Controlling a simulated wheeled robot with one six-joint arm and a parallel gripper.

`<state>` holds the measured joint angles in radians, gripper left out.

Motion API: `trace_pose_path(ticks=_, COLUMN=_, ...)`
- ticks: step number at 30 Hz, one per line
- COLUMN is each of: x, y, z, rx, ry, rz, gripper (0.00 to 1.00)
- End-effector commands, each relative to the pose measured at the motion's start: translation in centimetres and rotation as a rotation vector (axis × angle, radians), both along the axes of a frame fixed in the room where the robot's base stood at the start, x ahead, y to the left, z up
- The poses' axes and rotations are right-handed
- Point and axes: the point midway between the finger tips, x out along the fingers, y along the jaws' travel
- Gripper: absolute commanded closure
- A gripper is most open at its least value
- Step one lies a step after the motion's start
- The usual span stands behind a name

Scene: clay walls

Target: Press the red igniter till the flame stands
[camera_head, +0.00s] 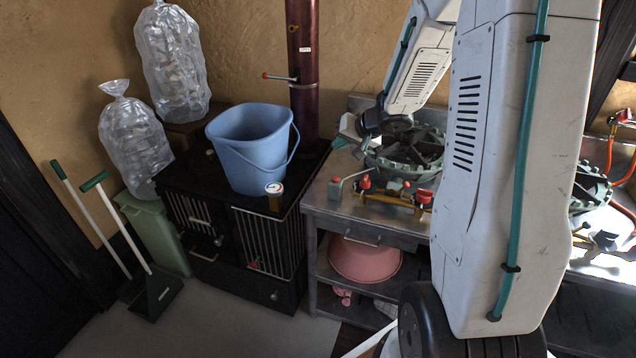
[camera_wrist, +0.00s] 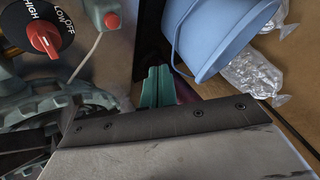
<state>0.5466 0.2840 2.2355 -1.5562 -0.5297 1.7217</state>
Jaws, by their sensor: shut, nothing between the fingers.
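The red igniter button (camera_wrist: 112,20) sits on a small teal box in the wrist view; the box also shows at the front left of the stove, with its red top (camera_head: 336,180). A thin pale wire runs from it toward the burner. The ring burner (camera_head: 405,155) is partly hidden by my arm, and no flame shows on its visible part. A red knob (camera_wrist: 43,38) on a dial marked HIGH, LOW and OFF lies left of the button in the wrist view. My gripper (camera_wrist: 157,87) is shut and empty, its teal fingertips apart from the button. In the head view my gripper (camera_head: 343,133) is above and behind the igniter.
A blue bucket (camera_head: 250,150) and a small gauge (camera_head: 274,190) stand on the black stove to the left. A dark red pipe (camera_head: 303,70) rises behind them. A pink basin (camera_head: 364,260) sits on the shelf below. A second burner (camera_head: 590,185) is at right.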

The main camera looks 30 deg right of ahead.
Motion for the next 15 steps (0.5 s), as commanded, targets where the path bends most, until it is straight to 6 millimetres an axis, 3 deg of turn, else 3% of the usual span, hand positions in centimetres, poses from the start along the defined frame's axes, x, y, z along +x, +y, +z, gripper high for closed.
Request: trace_pose_path(ticks=15, x=0.04, y=0.2, z=-0.87, rx=0.011, ry=0.003, rz=-0.007, gripper=1.0)
